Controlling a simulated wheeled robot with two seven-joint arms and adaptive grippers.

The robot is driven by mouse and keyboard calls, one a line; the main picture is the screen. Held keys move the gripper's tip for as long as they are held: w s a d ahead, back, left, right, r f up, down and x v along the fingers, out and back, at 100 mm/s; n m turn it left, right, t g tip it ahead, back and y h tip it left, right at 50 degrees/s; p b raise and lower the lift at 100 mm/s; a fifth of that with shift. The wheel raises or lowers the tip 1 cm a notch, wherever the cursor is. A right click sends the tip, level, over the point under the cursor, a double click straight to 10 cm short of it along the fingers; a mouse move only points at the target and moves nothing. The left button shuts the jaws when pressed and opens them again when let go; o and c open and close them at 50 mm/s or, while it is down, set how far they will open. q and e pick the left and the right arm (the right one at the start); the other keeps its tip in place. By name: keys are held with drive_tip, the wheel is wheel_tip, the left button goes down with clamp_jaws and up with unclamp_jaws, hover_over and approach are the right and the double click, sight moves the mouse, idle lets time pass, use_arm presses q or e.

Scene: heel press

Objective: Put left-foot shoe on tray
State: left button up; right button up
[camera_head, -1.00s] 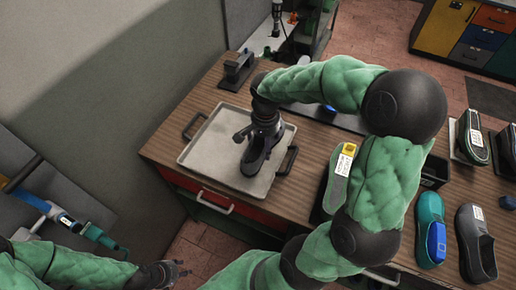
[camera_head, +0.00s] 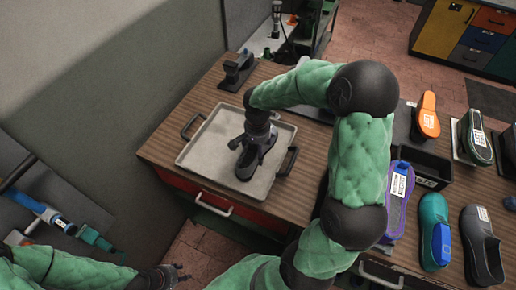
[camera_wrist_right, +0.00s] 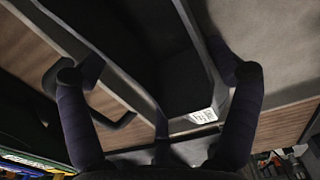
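A dark shoe (camera_head: 246,171) lies on the grey metal tray (camera_head: 200,150), its toe toward the lower edge. My right gripper (camera_head: 253,147) is over its rear part, with the fingers spread. In the right wrist view, the dark shoe (camera_wrist_right: 165,50) with a small white label lies between my right gripper's fingers (camera_wrist_right: 158,80), which stand apart with gaps visible beside it. The shoe appears to rest on the tray; contact underneath is hidden. My left gripper (camera_head: 180,272) is at the lower left, away from the table, with its fingers apart and empty.
A teal shoe (camera_head: 430,212) with a blue patch and a dark grey shoe (camera_head: 483,250) stand at the right. A purple sole piece (camera_head: 398,212), an orange one (camera_head: 428,108) and a black bin (camera_head: 425,163) are near them. A black device (camera_head: 237,70) stands behind the tray.

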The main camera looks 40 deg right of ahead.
drive_tip(key=shift+r, duration=0.1)
idle(0.3)
wheel_tip(320, 180, up, 12)
drive_tip(key=p, duration=0.2)
drive_tip(key=shift+p, duration=0.35)
